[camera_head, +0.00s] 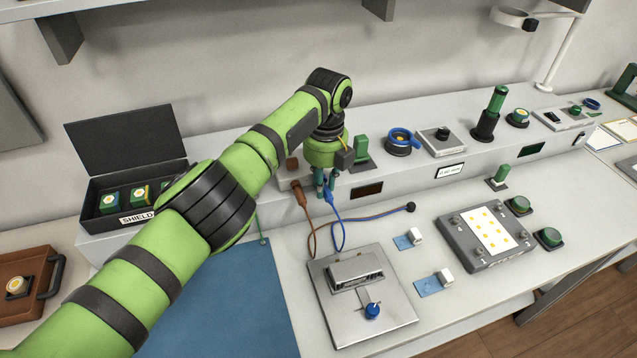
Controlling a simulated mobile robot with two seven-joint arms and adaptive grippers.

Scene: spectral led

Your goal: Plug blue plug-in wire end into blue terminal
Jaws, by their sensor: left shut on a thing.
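My left gripper (325,180) points down at the front edge of the raised shelf, its teal fingers shut on the blue plug-in wire end (329,197). The blue wire (341,228) hangs from it and curves over the bench to a dark round end (410,207). A brown plug end (299,194) with its own brown wire stands close by on the left, apart from the fingers. I cannot make out a blue terminal for certain; the area behind the gripper is hidden. My right gripper is not in view.
A metal plate with a blue knob (372,311) lies in front. A dark open box (120,143) and a blue mat (235,305) are left. A grey panel (475,262) sits right.

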